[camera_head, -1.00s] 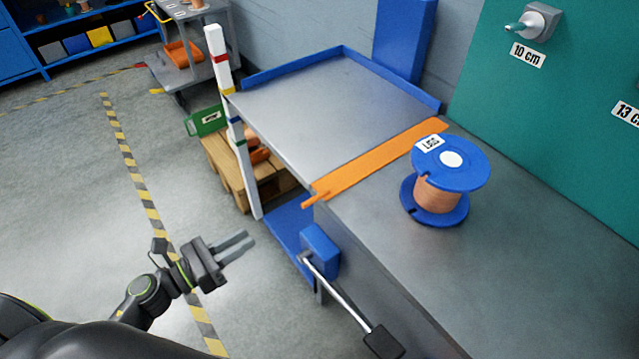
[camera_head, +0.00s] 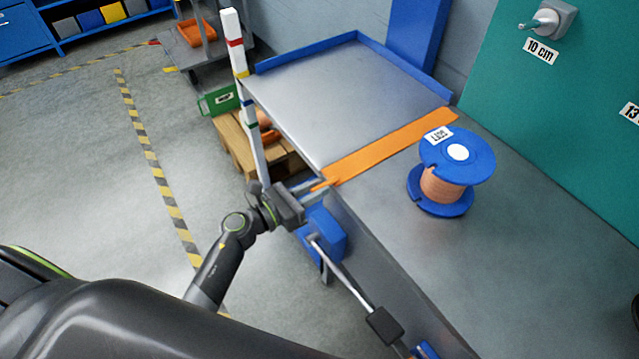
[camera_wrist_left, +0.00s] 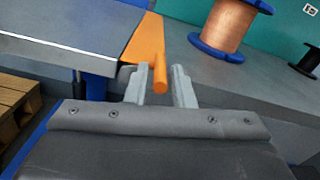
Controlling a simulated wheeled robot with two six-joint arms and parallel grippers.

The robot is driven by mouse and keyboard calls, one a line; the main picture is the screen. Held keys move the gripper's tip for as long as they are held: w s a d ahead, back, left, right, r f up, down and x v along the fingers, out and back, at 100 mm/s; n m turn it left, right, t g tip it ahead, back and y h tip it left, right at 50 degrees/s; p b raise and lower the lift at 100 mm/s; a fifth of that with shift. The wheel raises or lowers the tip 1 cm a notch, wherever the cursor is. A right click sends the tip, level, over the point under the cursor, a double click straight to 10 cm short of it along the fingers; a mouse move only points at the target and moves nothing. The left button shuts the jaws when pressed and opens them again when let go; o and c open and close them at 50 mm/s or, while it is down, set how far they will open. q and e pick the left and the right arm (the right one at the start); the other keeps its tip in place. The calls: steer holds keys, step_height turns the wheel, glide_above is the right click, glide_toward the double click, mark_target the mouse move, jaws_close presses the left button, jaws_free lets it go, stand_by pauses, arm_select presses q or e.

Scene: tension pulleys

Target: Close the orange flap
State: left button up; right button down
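The orange flap (camera_head: 392,145) lies flat as a strip between the grey metal tabletop on the left and the workbench on the right. Its short round handle sticks out at the near end. My left gripper (camera_head: 318,188) is at that handle. In the left wrist view the flap's handle (camera_wrist_left: 160,75) stands between the two fingers of the left gripper (camera_wrist_left: 160,88). The fingers are apart, with a visible gap to the handle on the right side. My right gripper is not in view.
A blue-flanged copper spool (camera_head: 448,172) stands on the workbench right of the flap. A striped white post (camera_head: 246,110) rises at the platform's left corner. A blue box with a metal lever (camera_head: 340,270) sits below the handle. The floor at left is open.

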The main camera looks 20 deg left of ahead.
arm_select(q)
steer(key=shift+w+d, duration=0.4)
steer(key=shift+w, duration=0.1)
jaws_close()
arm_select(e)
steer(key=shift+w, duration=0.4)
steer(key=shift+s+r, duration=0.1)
